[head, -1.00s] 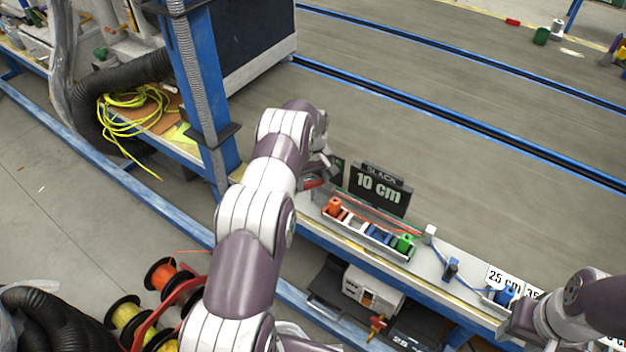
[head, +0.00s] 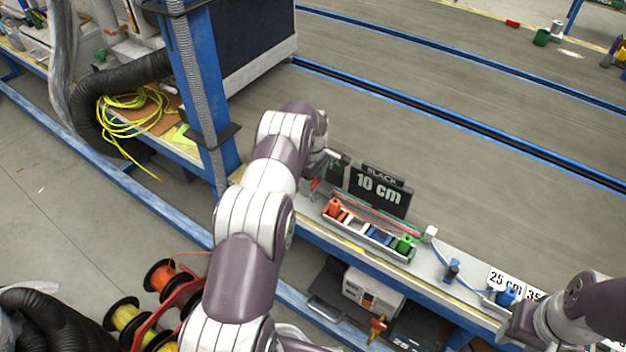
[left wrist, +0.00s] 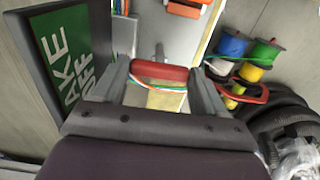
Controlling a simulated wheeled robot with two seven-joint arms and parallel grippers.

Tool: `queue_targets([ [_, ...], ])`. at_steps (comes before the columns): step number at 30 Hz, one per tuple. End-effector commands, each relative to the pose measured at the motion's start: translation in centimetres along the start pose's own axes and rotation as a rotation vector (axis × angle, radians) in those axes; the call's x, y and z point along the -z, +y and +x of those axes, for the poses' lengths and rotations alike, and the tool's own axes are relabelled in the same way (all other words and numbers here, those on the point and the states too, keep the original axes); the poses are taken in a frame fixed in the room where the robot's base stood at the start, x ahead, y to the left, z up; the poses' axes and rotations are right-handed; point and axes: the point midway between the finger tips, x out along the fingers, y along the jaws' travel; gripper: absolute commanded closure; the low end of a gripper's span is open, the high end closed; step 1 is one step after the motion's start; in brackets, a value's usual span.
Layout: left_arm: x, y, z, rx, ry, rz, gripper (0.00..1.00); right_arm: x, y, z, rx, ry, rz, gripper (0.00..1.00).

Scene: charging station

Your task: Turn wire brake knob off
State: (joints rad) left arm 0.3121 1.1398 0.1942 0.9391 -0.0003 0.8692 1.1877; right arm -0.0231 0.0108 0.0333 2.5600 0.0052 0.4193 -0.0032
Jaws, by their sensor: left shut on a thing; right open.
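The wire brake knob shows as a red handle (left wrist: 160,72) between the fingers of my left gripper (left wrist: 160,84) in the left wrist view. The fingers are shut on it, one at each end. In the head view a small red part of the knob (head: 314,184) shows below my left wrist; the arm hides most of my left gripper (head: 319,170). A green sign (left wrist: 68,45) reading "AKE OFF", its start cut off, stands left of the knob. My right gripper (head: 512,322) is open at the lower right, above the bench's near edge, away from the knob.
A "BLACK 10 cm" sign (head: 380,188) and a tray (head: 372,243) of coloured spools stand right of the knob. Larger wire spools (left wrist: 232,44) and a black hose (left wrist: 285,122) lie at the right in the wrist view.

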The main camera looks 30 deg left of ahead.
Motion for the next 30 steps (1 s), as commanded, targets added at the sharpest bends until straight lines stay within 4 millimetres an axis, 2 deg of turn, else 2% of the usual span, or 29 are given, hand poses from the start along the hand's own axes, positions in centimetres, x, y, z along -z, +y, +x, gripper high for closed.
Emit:
queue_targets([
  [13, 0.0, 0.1, -0.1, -0.004, 0.001, -0.01, 0.58, 0.0, 0.0, 0.0, 0.0, 0.0, 0.0, 0.57],
  [14, 0.0, 0.1, -0.1, -0.004, 0.001, -0.01, 0.18, 0.0, 0.0, 0.0, 0.0, 0.0, 0.0, 0.57],
  [15, 0.0, 0.1, -0.1, -0.004, 0.001, -0.01, 0.05, 0.0, 0.0, 0.0, 0.0, 0.0, 0.0, 0.57],
  [16, 0.0, 0.1, -0.1, -0.004, 0.001, -0.01, 0.02, 0.0, 0.0, 0.0, 0.0, 0.0, 0.0, 0.57],
  [25, 0.0, 0.1, -0.4, -0.003, 0.001, -0.008, 0.02, 0.0, 0.0, -0.1, 0.0, 0.0, 0.0, 0.57],
  [28, 0.1, 0.2, -2.0, -0.005, 0.002, -0.008, 0.02, 0.0, 0.0, -0.3, 0.0, 0.0, 0.0, 0.57],
  [30, 0.0, 0.1, -3.8, -0.006, 0.002, -0.008, 0.02, 0.1, 0.0, -0.6, 0.0, 0.0, 0.0, 0.57],
])
